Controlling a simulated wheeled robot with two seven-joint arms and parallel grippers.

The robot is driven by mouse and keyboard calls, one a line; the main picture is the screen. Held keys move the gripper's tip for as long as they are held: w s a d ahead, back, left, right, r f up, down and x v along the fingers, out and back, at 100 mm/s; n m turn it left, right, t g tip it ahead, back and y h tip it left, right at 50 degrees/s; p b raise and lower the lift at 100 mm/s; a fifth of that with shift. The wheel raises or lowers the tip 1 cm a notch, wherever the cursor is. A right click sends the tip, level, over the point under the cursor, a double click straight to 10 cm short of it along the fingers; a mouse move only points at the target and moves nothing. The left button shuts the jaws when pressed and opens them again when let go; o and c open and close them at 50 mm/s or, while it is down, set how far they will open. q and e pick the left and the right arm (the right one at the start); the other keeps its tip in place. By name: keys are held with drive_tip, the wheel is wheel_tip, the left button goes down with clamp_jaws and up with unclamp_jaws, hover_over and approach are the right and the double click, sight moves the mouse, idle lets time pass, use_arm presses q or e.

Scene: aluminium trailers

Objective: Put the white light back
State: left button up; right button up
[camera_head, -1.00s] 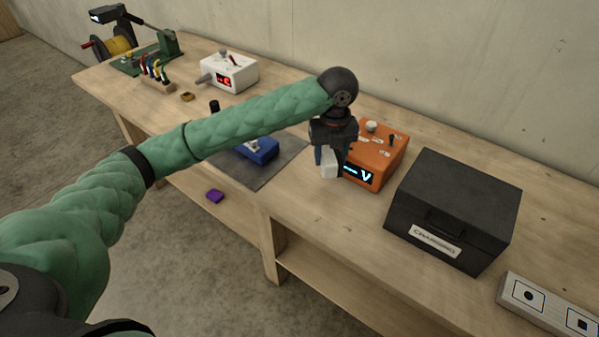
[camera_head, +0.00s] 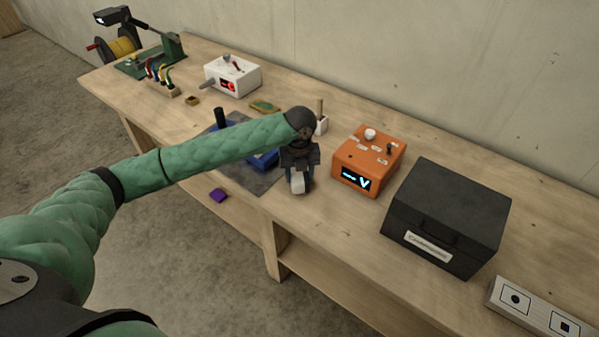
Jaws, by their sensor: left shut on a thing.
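My left gripper (camera_head: 298,180) is shut on a small white block (camera_head: 298,184), which I take to be the white light. It holds it over the bench, just right of the dark mat (camera_head: 250,181) and left of the orange meter box. The fingers cover part of the white block, and I cannot tell whether it touches the bench. My right gripper is not in view.
The orange box (camera_head: 368,160) with a lit display and the black case (camera_head: 446,216) stand to the right. A blue device (camera_head: 264,160) is partly hidden behind my arm. A white box (camera_head: 233,76) stands further back. A purple block (camera_head: 219,194) lies below the bench edge.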

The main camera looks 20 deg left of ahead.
sight(300, 174)
use_arm(q)
drive_tip(key=shift+f, duration=0.3)
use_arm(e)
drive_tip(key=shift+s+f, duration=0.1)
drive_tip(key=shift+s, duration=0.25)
use_arm(q)
drive_tip(key=o, duration=1.1)
drive_tip(key=shift+f, duration=0.15)
drive_tip(key=shift+c, duration=0.2)
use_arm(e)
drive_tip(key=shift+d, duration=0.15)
use_arm(q)
drive_tip(key=shift+r, duration=0.25)
wheel_tip(300, 174, up, 2)
drive_tip(key=shift+r+b, duration=0.1)
drive_tip(key=shift+b, duration=0.7)
wheel_tip(300, 174, up, 10)
drive_tip(key=b, duration=0.3)
drive_tip(key=shift+f, duration=0.2)
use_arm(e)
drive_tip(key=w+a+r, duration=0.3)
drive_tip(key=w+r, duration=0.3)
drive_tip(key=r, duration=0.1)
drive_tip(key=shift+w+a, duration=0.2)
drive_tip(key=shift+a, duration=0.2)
